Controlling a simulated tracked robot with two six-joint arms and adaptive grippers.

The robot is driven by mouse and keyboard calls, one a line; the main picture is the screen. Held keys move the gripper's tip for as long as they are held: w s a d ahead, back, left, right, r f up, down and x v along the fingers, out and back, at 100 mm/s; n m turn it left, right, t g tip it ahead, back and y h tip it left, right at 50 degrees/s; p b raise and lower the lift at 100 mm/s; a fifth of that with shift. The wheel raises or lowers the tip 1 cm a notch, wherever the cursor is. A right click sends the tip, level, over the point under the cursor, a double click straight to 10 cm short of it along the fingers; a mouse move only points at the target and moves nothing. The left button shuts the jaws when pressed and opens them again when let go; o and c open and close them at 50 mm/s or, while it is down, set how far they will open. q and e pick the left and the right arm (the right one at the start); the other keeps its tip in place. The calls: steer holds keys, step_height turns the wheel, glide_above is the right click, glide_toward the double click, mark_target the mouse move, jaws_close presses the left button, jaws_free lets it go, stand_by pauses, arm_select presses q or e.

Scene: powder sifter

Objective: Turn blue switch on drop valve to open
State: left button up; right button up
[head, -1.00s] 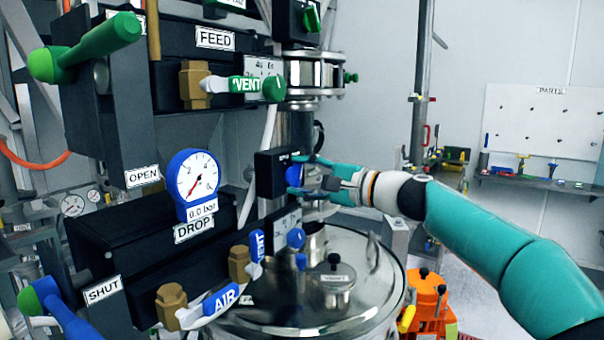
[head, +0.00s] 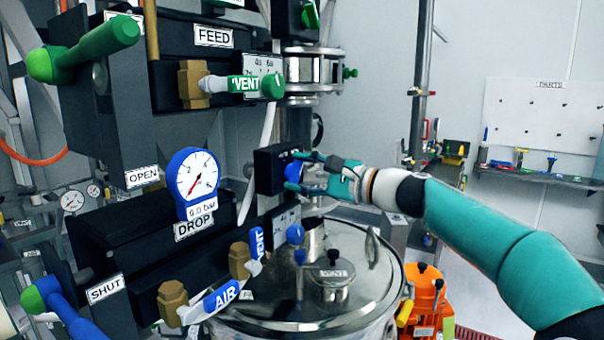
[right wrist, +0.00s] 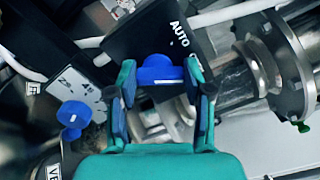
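The blue switch (head: 292,171) sits on the face of a black box (head: 268,171) beside the column, above the drop valve. In the right wrist view the blue switch (right wrist: 160,72) lies between the fingertips, its white mark running across from one finger to the other. The box face carries the word AUTO and a second label partly covered by a finger. My right gripper (head: 303,172) reaches in from the right; in the wrist view my right gripper (right wrist: 160,80) has a fingertip against each side of the switch. My left gripper is out of view.
Below stand a lidded steel vessel (head: 350,265) and blue AIR (head: 222,297) and VENT (head: 257,244) handles. A gauge (head: 198,175) above the DROP label reads near zero. Another blue knob (right wrist: 74,115) is close on the left in the wrist view. Open room lies right of the column.

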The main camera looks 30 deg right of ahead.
steer(key=o, duration=0.5)
steer(key=shift+w+f, duration=0.1)
steer(key=shift+f, duration=0.2)
steer(key=shift+c, duration=0.2)
steer(key=shift+r, duration=0.1)
steer(key=shift+d+r, duration=0.1)
steer(key=v, duration=1.2)
